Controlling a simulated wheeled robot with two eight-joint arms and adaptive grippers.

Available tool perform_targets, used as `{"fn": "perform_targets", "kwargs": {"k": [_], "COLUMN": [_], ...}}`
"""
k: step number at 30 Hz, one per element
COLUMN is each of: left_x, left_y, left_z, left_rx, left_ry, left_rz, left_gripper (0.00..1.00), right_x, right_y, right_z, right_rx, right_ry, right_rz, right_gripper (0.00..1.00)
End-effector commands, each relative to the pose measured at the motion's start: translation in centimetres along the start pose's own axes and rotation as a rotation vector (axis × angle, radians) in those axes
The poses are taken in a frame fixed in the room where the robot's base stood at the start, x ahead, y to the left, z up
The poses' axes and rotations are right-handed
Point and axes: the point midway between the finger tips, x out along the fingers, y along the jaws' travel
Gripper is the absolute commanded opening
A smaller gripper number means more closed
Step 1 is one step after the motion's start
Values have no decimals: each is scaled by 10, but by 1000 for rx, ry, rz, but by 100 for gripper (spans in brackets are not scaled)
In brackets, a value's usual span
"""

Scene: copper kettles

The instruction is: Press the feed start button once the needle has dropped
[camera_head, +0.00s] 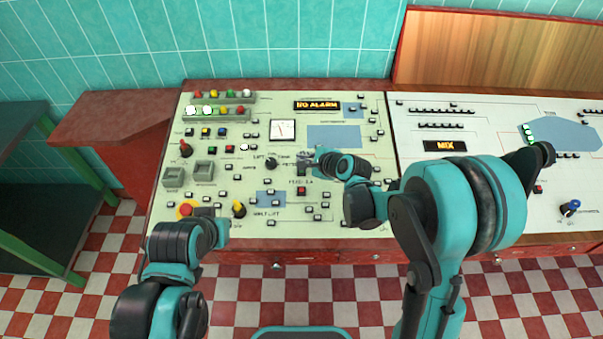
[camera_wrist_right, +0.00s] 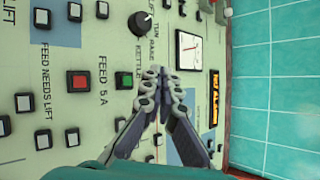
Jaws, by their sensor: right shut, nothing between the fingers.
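A white square dial gauge (camera_head: 283,129) with a thin needle sits on the pale left panel. It also shows in the wrist view (camera_wrist_right: 189,49), but its reading is too small to tell. A green button (camera_wrist_right: 124,80) and a red button (camera_wrist_right: 78,81) flank the label "FEED 5 A" in the wrist view. The red one shows in the head view (camera_head: 301,191). My right gripper (camera_head: 303,157) is shut and empty over the panel. In the wrist view its fingertips (camera_wrist_right: 158,72) appear just right of the green button; contact cannot be told.
My left arm's end (camera_head: 205,213) is low at the panel's left, near a red knob on yellow (camera_head: 186,209); its fingers are unclear. A black rotary knob (camera_head: 271,163) is left of my right gripper. An amber "NO ALARM" display (camera_head: 317,105) is above.

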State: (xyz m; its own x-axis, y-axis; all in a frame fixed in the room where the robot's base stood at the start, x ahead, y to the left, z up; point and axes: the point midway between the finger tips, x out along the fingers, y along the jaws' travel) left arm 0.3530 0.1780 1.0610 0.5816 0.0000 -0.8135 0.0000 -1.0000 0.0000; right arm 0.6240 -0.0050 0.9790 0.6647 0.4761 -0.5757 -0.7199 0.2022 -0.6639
Motion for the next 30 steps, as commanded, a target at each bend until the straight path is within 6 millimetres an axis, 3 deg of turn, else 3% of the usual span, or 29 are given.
{"fn": "perform_targets", "kwargs": {"k": [12,30], "left_x": [37,38], "left_y": [0,0], "left_z": [27,27], "left_rx": [0,0], "left_ry": [0,0], "left_rz": [0,0], "left_gripper": [0,0], "right_x": [40,41], "right_y": [29,29], "right_z": [-29,-30], "right_rx": [0,0], "right_ry": [0,0], "right_rz": [0,0], "right_gripper": [0,0]}}
